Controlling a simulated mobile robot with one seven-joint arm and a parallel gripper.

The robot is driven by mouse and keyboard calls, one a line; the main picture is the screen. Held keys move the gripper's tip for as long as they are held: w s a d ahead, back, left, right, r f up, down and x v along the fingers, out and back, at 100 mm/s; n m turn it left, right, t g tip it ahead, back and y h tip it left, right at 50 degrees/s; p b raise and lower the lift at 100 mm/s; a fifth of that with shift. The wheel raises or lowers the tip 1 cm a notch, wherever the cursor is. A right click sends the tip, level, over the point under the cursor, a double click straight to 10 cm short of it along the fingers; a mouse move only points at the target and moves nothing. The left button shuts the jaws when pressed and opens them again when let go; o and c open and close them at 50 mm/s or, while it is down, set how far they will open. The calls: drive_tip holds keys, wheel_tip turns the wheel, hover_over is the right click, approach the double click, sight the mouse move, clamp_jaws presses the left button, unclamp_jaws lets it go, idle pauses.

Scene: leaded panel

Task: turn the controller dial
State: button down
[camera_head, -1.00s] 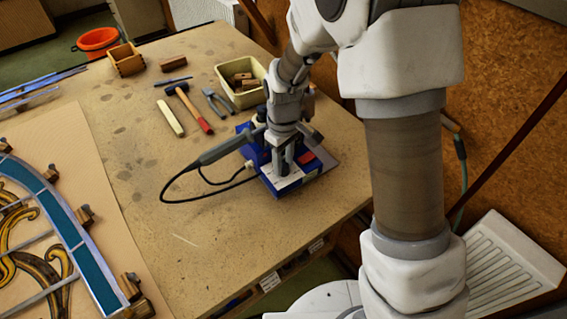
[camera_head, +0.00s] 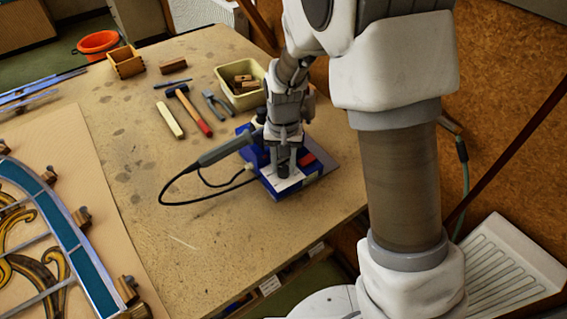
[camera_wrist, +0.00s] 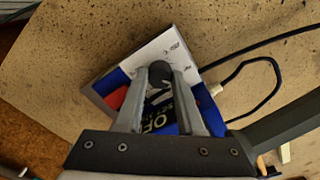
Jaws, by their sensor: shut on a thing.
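The controller is a blue box (camera_head: 270,185) with a pale top face, on the right part of the bench; it also shows in the wrist view (camera_wrist: 205,105). Its dark round dial (camera_wrist: 160,72) sits between the tips of my gripper's fingers in the wrist view. My gripper (camera_wrist: 158,78) points down over the box and is shut on the dial; it also shows in the head view (camera_head: 283,170). Printed letters and a red part (camera_wrist: 117,97) show on the box beside the fingers. My gripper hides part of the box in the head view.
A grey-handled iron (camera_head: 222,151) with a black cable lies left of the box. A hammer (camera_head: 190,110), pliers (camera_head: 216,105) and a cream tub (camera_head: 240,85) with wooden blocks stand behind. The leaded panel (camera_head: 60,225) is at the left. The bench between is clear.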

sight(284, 168)
drive_tip(key=shift+m, duration=0.8)
drive_tip(key=shift+w, duration=0.1)
drive_tip(key=c, duration=0.5)
unclamp_jaws()
wheel_tip(284, 168, up, 18)
drive_tip(key=shift+f+p, duration=0.25)
drive_tip(key=shift+p, duration=0.2)
